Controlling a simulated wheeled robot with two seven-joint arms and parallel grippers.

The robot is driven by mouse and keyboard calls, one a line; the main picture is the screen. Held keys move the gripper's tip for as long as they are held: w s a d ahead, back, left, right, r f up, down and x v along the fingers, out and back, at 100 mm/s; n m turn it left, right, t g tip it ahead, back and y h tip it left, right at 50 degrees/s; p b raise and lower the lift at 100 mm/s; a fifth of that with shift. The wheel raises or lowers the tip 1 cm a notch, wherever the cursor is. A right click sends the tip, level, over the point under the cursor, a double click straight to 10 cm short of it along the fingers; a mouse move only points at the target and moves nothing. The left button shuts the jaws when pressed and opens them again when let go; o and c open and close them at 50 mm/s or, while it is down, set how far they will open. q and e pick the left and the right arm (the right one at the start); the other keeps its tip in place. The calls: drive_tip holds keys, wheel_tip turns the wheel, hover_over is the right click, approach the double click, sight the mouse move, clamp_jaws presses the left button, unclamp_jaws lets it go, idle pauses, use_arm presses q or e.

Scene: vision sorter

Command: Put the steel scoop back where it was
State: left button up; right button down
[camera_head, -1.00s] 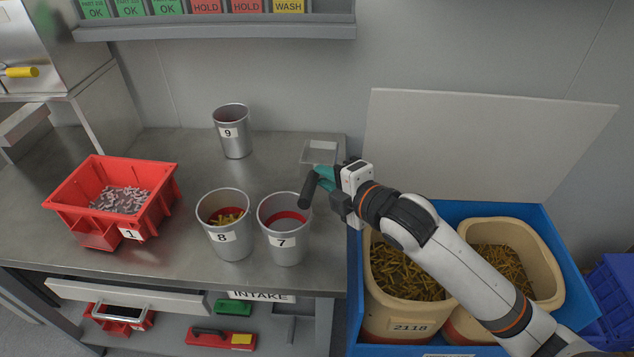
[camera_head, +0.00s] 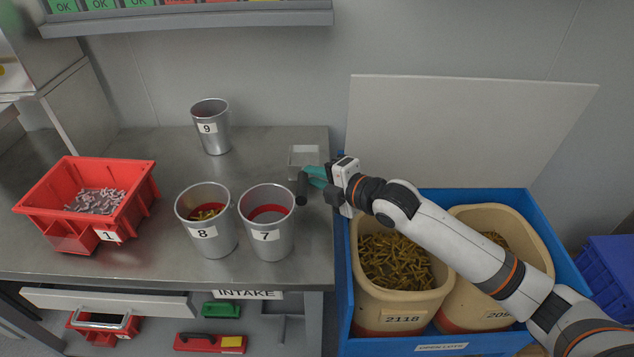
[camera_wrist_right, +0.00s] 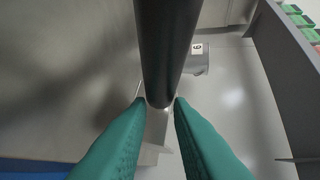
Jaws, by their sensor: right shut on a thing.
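My right gripper (camera_head: 310,178) is shut on the dark handle of the steel scoop, at the right end of the bench. The scoop's shallow steel pan (camera_head: 304,156) shows behind the handle, over the bench's back right corner. I cannot tell whether the pan touches the bench top. In the right wrist view the black handle (camera_wrist_right: 167,45) stands between the teal fingertips (camera_wrist_right: 160,103), hiding much of what lies behind. My left gripper is not in view.
Steel cups 7 (camera_head: 268,235), 8 (camera_head: 208,237) and 9 (camera_head: 212,135) and a red bin (camera_head: 86,205) stand on the bench (camera_head: 150,262). A blue crate (camera_head: 352,300) with tan tubs of brass-coloured parts is at right. A pale upright panel (camera_head: 460,130) stands behind it.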

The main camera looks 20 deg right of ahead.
drive_tip(key=shift+f, duration=0.8)
drive_tip(key=shift+f, duration=0.1)
drive_tip(key=c, duration=1.3)
unclamp_jaws()
drive_tip(key=shift+f, duration=0.1)
drive_tip(key=shift+s+d+r, duration=0.1)
drive_tip(key=shift+s+r, duration=0.05)
drive_tip(key=shift+r, duration=0.05)
drive_tip(key=shift+v, duration=5.85)
